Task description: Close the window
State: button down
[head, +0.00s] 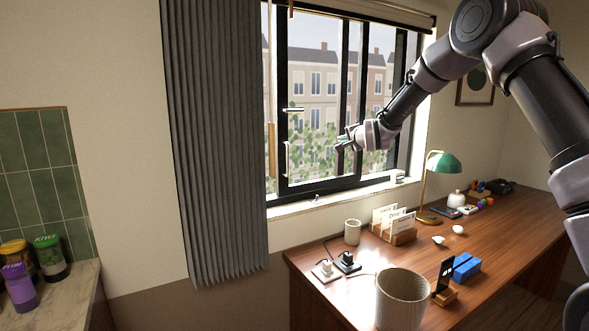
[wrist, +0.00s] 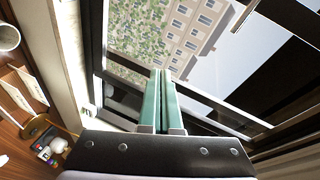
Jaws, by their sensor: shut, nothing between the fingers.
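The black-framed window (head: 282,70) is in the wall above the desk. It has several dark upright bars and a light handle (head: 292,109) on the left bar. How far the window stands open is hard to tell. My gripper (head: 342,143) reaches in from the right, in front of the middle bars, with its teal fingers pointing left. In the wrist view my gripper (wrist: 162,73) has its two fingers together and empty, near a dark window bar (wrist: 215,110). Whether the fingertips touch the bar cannot be told.
A grey curtain (head: 215,140) hangs left of the window, and a rolled blind (head: 390,12) is above it. Below is a desk (head: 335,290) with a lamp (head: 445,163), letter holder (head: 400,236), cup (head: 352,232) and basket (head: 402,300). The sill (head: 300,205) is mostly clear.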

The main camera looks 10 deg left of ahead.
jog(key=w+a+f+m+t+y, duration=0.1)
jog(key=w+a+f+m+y, duration=0.15)
jog(key=a+f, duration=0.95)
jog(key=shift+n+y, duration=0.25)
jog(key=x, duration=0.5)
jog(key=f+x, duration=0.1)
jog(key=x, duration=0.2)
jog(key=shift+w+a, duration=0.25)
jog(key=shift+a, duration=0.1)
jog(key=shift+s+a, duration=0.5)
jog(key=shift+s, duration=0.3)
jog(key=shift+s+a, duration=0.5)
jog(key=shift+s, duration=0.35)
jog(key=s+a, duration=0.7)
jog(key=shift+a, duration=0.3)
jog(key=shift+s, duration=0.15)
